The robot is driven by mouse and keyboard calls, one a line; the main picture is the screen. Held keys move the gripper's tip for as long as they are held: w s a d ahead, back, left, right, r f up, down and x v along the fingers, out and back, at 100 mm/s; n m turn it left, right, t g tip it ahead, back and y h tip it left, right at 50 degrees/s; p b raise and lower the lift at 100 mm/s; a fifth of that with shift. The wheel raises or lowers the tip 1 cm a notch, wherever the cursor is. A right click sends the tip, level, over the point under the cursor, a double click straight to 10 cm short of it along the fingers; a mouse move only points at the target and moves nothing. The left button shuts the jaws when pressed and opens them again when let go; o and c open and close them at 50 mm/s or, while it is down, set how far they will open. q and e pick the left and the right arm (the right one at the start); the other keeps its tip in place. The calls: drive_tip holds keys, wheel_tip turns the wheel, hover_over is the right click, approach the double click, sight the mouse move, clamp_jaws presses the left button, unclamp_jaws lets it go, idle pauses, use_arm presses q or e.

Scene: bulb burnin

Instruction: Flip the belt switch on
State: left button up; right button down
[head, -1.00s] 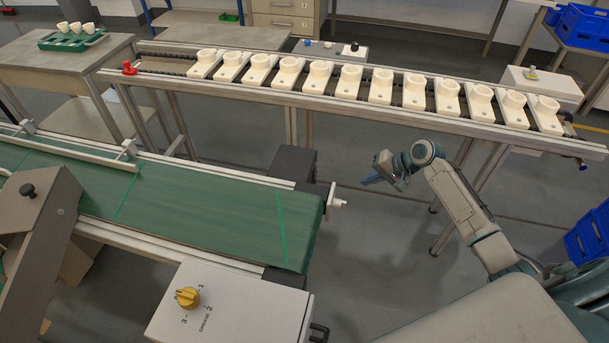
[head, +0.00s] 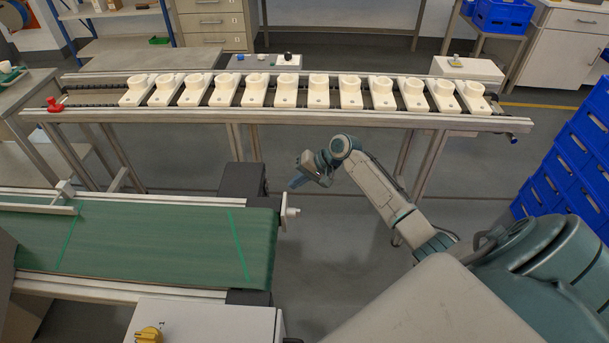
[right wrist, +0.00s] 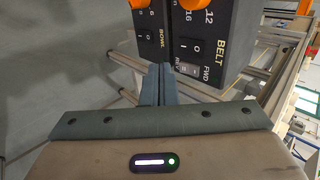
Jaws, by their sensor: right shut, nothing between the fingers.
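In the right wrist view a black control box marked BELT (right wrist: 212,30) stands just beyond my fingers, slightly right of centre. It has an orange knob, a rocker switch (right wrist: 193,47) marked 1 and 0, and a smaller FWD switch (right wrist: 187,69) below. I cannot tell the rocker's position. A second black box marked BOWL (right wrist: 150,32) is to its left. My right gripper (right wrist: 158,70) is shut and empty, its tips below the gap between the boxes; contact is unclear. In the head view my right gripper (head: 303,181) hangs right of the green conveyor. My left gripper is not in view.
The green conveyor belt (head: 150,240) lies at left, with a white box with a yellow knob (head: 150,335) in front. A long rail (head: 300,116) carrying several white holders crosses behind. Blue crates (head: 565,165) are stacked at right.

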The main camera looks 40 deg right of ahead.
sight(266, 188)
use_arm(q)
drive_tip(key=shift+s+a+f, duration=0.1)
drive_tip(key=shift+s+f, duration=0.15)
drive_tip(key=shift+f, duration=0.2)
use_arm(e)
drive_tip(key=w+a+f, duration=0.3)
drive_tip(key=a, duration=0.2)
drive_tip(key=shift+w, duration=0.4)
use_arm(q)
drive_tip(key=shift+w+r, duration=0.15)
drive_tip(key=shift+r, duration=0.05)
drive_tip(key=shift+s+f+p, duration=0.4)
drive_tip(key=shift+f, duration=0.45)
use_arm(e)
drive_tip(key=shift+w+a, duration=0.1)
drive_tip(key=shift+a, duration=0.05)
